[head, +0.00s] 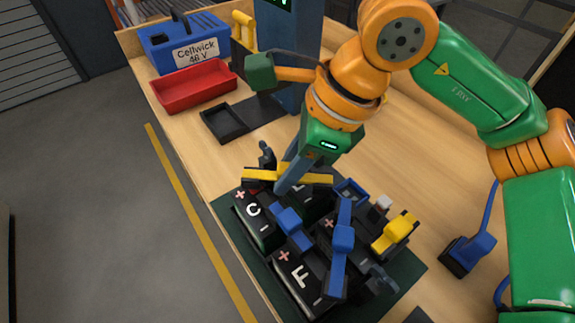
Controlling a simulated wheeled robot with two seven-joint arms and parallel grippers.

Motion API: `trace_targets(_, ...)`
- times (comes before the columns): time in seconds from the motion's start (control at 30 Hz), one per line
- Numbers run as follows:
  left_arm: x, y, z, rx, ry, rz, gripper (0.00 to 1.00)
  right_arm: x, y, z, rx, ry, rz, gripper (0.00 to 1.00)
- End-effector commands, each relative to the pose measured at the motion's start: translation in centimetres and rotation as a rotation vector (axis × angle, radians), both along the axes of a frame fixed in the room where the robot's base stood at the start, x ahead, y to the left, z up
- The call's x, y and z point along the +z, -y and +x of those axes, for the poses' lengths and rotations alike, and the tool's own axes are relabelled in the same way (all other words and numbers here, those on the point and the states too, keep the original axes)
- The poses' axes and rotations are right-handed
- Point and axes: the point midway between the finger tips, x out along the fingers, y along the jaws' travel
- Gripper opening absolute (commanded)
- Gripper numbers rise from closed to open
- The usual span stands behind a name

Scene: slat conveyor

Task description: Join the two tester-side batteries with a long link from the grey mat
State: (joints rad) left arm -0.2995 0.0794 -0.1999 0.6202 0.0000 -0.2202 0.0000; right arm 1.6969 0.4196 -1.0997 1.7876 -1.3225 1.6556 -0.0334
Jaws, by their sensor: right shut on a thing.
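Several black batteries stand in a block on a dark green mat (222,203). The one marked C (254,213) is at the left, and F (302,285) is nearest. Another battery (303,203) stands behind the blue connector, its letter mostly covered. My right gripper (284,182) is at the block's tester-side end, shut on a yellow bar-shaped link (312,179). The link lies crosswise over the tops of the two tester-side batteries; I cannot tell whether it touches their terminals. A dark grey mat (262,108) lies farther back. My left gripper is not in view.
Blue connectors (343,240) and a yellow part (394,232) sit on the block. A blue post with a green display (297,50), red tray (195,86), black tray (222,123) and blue Cellwick case (183,42) stand behind. A corded blue tool (468,252) lies right.

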Motion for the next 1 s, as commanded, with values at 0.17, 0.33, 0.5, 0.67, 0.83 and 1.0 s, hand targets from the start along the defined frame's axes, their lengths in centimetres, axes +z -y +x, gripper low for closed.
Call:
trace_targets(0.17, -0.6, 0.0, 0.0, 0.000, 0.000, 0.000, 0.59, -0.6, 0.0, 0.0, 0.000, 0.000, 0.000, 0.00)
trace_targets(0.33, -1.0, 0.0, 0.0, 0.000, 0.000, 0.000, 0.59, -1.0, 0.0, 0.0, 0.000, 0.000, 0.000, 0.00)
trace_targets(0.5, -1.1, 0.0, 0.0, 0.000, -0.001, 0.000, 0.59, -1.1, 0.0, 0.0, 0.000, 0.000, 0.000, 0.42)
trace_targets(0.67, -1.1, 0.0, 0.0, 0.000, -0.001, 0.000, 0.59, -1.1, 0.0, 0.0, 0.000, 0.000, 0.000, 0.64)
trace_targets(0.83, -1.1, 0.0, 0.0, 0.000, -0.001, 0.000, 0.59, -1.0, 0.1, 0.0, 0.000, 0.001, 0.000, 0.64)
trace_targets(1.0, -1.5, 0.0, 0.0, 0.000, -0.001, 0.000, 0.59, 1.9, 1.2, 0.0, -0.003, 0.003, 0.002, 0.64)
